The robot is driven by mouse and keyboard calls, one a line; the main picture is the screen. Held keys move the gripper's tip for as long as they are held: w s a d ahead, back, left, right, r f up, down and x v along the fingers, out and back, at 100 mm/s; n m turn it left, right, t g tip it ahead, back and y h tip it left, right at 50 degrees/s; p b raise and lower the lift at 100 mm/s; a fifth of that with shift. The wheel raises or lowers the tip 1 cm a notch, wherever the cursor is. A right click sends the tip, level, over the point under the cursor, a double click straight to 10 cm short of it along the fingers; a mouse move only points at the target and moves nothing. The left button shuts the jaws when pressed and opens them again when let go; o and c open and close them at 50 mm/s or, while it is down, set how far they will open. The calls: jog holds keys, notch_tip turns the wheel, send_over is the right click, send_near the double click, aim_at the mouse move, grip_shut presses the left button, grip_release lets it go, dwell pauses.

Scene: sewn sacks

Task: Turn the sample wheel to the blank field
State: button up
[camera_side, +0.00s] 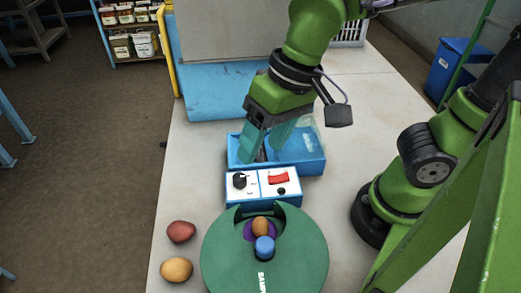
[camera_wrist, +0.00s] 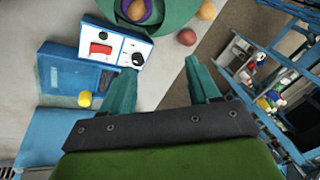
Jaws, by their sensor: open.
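The sample wheel (camera_side: 225,255) is a round green disc with pale lettering at the front of the table in the side view. A notch at its back shows a purple field (camera_side: 248,232) with a small orange-brown lump (camera_side: 261,226) on it. A blue knob (camera_side: 264,247) stands at the wheel's middle. The wheel (camera_wrist: 178,19) is cut off at the top edge in the wrist view. My gripper (camera_side: 268,148) is open and empty, above the blue box and behind the wheel, not touching the wheel. Its spread teal fingers (camera_wrist: 160,76) show in the wrist view.
A control box (camera_side: 263,186) with a black dial and red switch stands between the wheel and a blue box (camera_side: 308,168). A red potato (camera_side: 181,232) and a yellow potato (camera_side: 176,269) lie left of the wheel. A yellow knob (camera_wrist: 85,99) shows by the blue box.

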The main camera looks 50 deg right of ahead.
aim_at(265, 245)
jog(key=s+a+r+m+g+h, duration=0.2)
jog(key=s+a+m+h, duration=0.1)
jog(key=s+a+m, duration=0.5)
jog(key=shift+m, duration=0.4)
jog(key=f, duration=0.5)
jog(key=w+f, duration=0.1)
jog(key=f, duration=0.5)
jog(key=w+d+f, duration=0.1)
jog(key=f, duration=0.5)
jog(key=shift+w, duration=0.25)
grip_shut()
